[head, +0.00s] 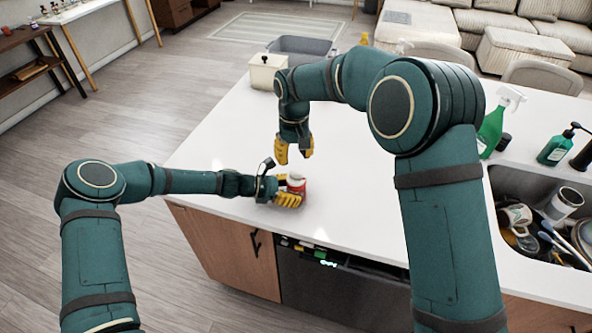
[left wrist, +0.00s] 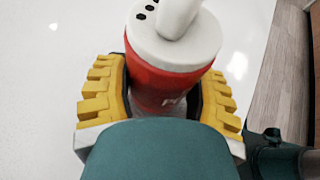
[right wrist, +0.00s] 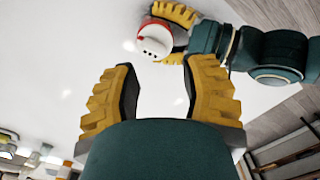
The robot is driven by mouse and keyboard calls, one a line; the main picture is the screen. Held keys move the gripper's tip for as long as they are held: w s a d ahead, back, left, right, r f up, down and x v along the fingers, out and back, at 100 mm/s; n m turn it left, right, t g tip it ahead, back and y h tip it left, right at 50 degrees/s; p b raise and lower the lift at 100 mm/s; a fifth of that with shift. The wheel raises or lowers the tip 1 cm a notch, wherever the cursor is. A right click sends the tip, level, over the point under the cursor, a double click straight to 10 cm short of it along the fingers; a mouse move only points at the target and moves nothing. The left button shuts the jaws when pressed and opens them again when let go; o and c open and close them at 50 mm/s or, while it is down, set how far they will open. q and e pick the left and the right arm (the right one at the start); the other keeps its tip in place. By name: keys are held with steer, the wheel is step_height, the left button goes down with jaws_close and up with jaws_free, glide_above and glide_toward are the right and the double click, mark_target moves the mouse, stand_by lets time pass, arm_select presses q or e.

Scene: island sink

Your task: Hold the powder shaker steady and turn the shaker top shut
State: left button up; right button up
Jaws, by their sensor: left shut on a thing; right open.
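The powder shaker (head: 299,188) is a red cylinder standing upright on the white counter near its front edge. Its body also shows in the left wrist view (left wrist: 155,85). The white shaker top (left wrist: 172,38) has several dark holes and a raised white grip across it; it also shows in the right wrist view (right wrist: 156,38). My left gripper (head: 289,199) is shut around the red body from the left, one finger on each side. My right gripper (head: 294,153) is open and empty, pointing down above and slightly behind the shaker, apart from the top.
The white counter (head: 352,215) is clear around the shaker. A cream canister (head: 265,72) and a grey bin stand at the far end. A green spray bottle (head: 494,122), a soap bottle (head: 556,146) and a sink (head: 515,183) full of dishes lie to the right.

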mark_target(296, 172)
steer(key=n, duration=0.2)
steer(key=r+n, duration=0.1)
steer(key=n, duration=0.1)
steer(key=shift+r+n, duration=0.15)
steer(key=shift+n, duration=0.15)
steer(key=f+n, duration=0.2)
steer(key=f, duration=0.1)
steer(key=f+n, duration=0.2)
steer(key=f, duration=0.1)
steer(key=f+n, duration=0.2)
steer(key=f, duration=0.1)
steer(key=shift+w+d+f+t, duration=0.15)
steer(key=shift+w+d+t, duration=0.15)
steer(key=shift+c, duration=0.4)
jaws_close()
